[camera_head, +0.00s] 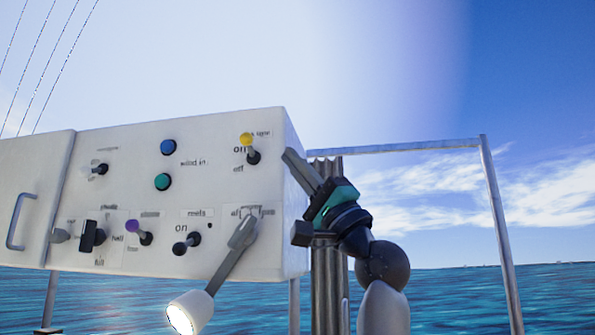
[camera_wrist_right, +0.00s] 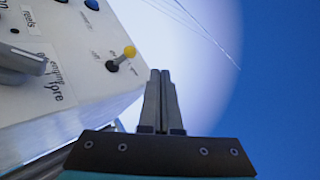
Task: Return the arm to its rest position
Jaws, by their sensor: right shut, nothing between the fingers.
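My right gripper (camera_head: 290,157) is to the right of the white control panel's right edge, raised and pointing up and left in the head view. Its fingers are shut and hold nothing. In the right wrist view the two shut fingers (camera_wrist_right: 162,75) point up against the sky, just right of the panel. My right arm (camera_head: 382,265) comes up from the bottom. The white control panel (camera_head: 215,150) also shows at the left of the right wrist view (camera_wrist_right: 60,110). My left gripper is not seen.
The panel carries a yellow-tipped switch (camera_head: 247,142), a blue button (camera_head: 168,147), a green button (camera_head: 162,181), a purple-tipped switch (camera_head: 138,230) and a large grey lever (camera_head: 230,255). A metal rail frame (camera_head: 492,200) stands at the right. Open sky and sea lie beyond.

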